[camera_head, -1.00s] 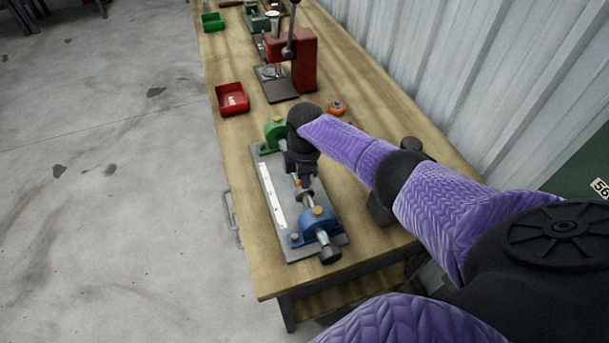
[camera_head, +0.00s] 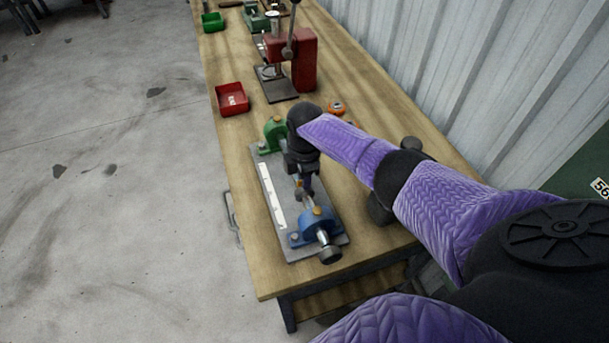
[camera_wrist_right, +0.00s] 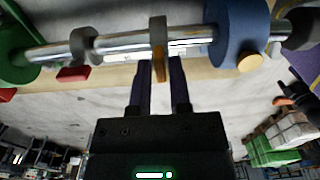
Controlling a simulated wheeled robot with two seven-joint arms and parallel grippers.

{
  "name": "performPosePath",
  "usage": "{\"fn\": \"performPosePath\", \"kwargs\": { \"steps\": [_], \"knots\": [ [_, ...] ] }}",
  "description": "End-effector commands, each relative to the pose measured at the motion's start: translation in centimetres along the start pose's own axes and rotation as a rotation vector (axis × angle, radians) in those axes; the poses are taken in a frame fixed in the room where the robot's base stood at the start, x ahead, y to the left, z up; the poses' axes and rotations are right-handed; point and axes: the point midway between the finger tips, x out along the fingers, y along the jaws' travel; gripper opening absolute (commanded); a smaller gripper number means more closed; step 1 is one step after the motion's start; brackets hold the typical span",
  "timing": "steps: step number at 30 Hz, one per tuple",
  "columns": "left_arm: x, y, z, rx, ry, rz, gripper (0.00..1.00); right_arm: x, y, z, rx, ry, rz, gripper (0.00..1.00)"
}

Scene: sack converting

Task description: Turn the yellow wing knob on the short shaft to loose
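A steel shaft (camera_wrist_right: 119,42) runs between a green bearing block (camera_wrist_right: 14,50) and a blue bearing block (camera_wrist_right: 232,30) in the right wrist view. The yellow wing knob (camera_wrist_right: 159,66) sticks out from a grey collar on this shaft, edge-on to the camera. My right gripper (camera_wrist_right: 160,68) is open, with one finger on each side of the knob; a gap shows on both sides. In the head view, my right gripper (camera_head: 306,186) points down over the shaft, partly hiding the knob and collar. My left gripper is out of view.
The shaft fixture's grey base plate (camera_head: 270,207) lies near the wooden bench's (camera_head: 262,267) front end. A red bin (camera_head: 232,99) and a red press (camera_head: 304,62) stand farther back. Orange-topped parts (camera_head: 337,108) lie beyond my arm. A second grey collar (camera_wrist_right: 84,46) sits nearer the green block.

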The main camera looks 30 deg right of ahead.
Motion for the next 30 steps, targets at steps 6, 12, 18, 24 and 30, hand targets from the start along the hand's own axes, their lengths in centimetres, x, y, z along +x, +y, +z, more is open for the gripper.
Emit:
{"fn": "performPosePath", "kwargs": {
  "steps": [6,12,18,24,30],
  "knots": [
    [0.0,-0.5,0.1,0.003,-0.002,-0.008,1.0,0.0,0.0,0.0,0.001,0.0,0.0,0.49],
    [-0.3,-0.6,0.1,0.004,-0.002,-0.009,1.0,-0.5,0.0,0.0,0.001,0.0,0.0,0.49],
    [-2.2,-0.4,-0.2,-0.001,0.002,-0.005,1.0,-5.4,0.1,0.0,-0.001,0.0,0.004,0.49],
    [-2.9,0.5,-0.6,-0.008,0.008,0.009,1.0,-9.2,0.1,0.0,0.0,0.001,0.001,0.49],
    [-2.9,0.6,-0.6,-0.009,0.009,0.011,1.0,-10.0,0.0,0.0,0.001,-0.001,-0.001,0.49]
  ]
}}
